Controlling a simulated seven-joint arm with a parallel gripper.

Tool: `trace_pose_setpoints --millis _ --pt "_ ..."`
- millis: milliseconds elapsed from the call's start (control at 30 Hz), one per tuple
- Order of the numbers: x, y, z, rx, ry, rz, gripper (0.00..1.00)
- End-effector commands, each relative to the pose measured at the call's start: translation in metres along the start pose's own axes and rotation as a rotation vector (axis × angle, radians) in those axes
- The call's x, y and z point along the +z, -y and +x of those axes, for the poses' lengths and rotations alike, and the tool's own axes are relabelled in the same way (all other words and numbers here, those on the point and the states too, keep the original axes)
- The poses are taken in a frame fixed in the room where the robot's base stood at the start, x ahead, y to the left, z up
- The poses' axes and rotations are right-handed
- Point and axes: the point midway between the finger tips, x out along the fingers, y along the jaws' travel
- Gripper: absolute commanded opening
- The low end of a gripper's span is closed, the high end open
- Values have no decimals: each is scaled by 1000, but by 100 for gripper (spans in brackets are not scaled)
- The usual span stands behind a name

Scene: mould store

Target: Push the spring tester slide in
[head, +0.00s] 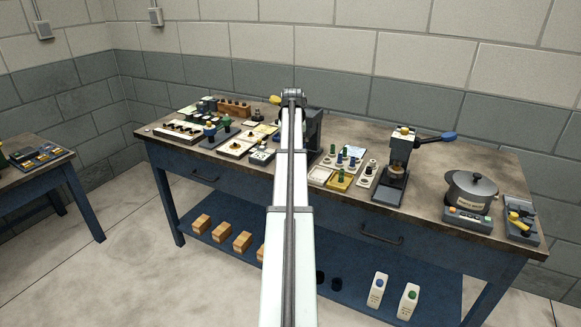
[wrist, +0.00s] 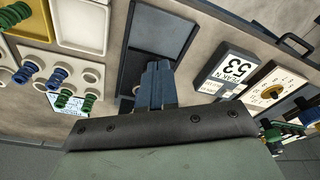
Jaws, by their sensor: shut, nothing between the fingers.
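In the wrist view my gripper (wrist: 155,72) is shut and empty, its blue-grey fingers pointing at a dark grey flat plate with a raised rim (wrist: 152,38) on the bench. The fingers overlap its near part in the picture; I cannot tell whether they touch it. A dark upright device (head: 314,128) stands just right of my arm in the head view and is partly hidden by it. I cannot tell for sure which part is the spring tester slide. In the head view my arm hides the gripper.
Green and blue coils on white rings (wrist: 62,78) and a pale tray (wrist: 80,22) lie on one side of the fingers. A blue-handled press (head: 402,150) and a pot (head: 470,190) stand farther right.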

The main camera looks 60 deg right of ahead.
Motion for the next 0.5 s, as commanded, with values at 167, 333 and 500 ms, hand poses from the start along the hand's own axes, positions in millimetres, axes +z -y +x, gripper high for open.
trace_pose_setpoints --millis 167,333,500 --pt "2 2 -12 0 0 0 0" --pt "5 5 -22 0 -1 0 0" --pt "7 7 -33 0 -1 -1 0"
